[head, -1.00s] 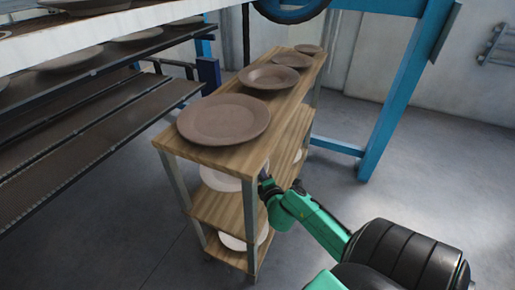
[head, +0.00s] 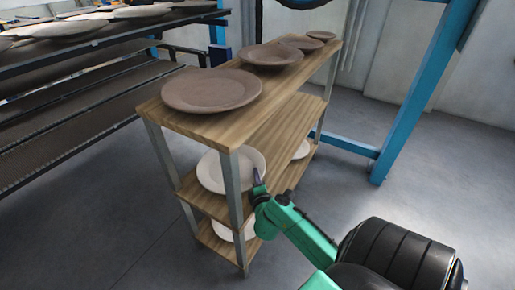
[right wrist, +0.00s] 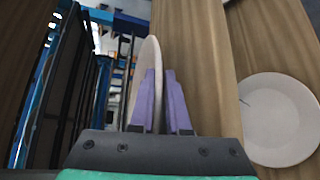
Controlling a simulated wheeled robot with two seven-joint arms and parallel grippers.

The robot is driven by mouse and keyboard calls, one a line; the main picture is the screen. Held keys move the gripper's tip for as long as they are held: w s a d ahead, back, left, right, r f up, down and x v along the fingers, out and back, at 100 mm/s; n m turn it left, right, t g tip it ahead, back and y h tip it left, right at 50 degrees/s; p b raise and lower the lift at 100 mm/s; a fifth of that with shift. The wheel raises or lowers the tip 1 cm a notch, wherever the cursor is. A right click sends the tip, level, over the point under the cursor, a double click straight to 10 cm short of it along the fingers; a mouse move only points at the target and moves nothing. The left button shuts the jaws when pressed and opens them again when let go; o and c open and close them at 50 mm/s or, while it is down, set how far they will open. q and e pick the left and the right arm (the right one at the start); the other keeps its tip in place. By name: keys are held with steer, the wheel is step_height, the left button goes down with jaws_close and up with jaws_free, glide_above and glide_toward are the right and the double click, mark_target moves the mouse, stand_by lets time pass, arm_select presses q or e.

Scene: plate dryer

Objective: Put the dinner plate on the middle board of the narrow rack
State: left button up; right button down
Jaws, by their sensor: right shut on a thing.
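The narrow rack (head: 232,190) has three wooden boards on metal posts. A pale dinner plate (head: 212,172) is at the near end over the middle board (head: 283,178), partly behind a front post. My right gripper (head: 258,186) is shut on this plate's rim from the right side. In the right wrist view the plate (right wrist: 146,75) stands edge-on at the purple fingers (right wrist: 161,100). It looks tilted; whether it touches the board I cannot tell. My left gripper is not in view.
Several brown plates, the nearest large (head: 211,90), stand on the top board. A small pale plate (head: 301,149) lies farther back on the middle board. Another pale plate (head: 232,233) is on the bottom board. Dark shelves with plates stand at left; a blue frame (head: 425,90) stands right.

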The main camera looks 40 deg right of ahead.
steer(key=shift+f, duration=0.2)
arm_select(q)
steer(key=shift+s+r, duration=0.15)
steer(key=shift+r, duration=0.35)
arm_select(e)
steer(key=c, duration=1.2)
jaws_free()
steer(key=shift+f, duration=0.15)
steer(key=shift+s, duration=0.1)
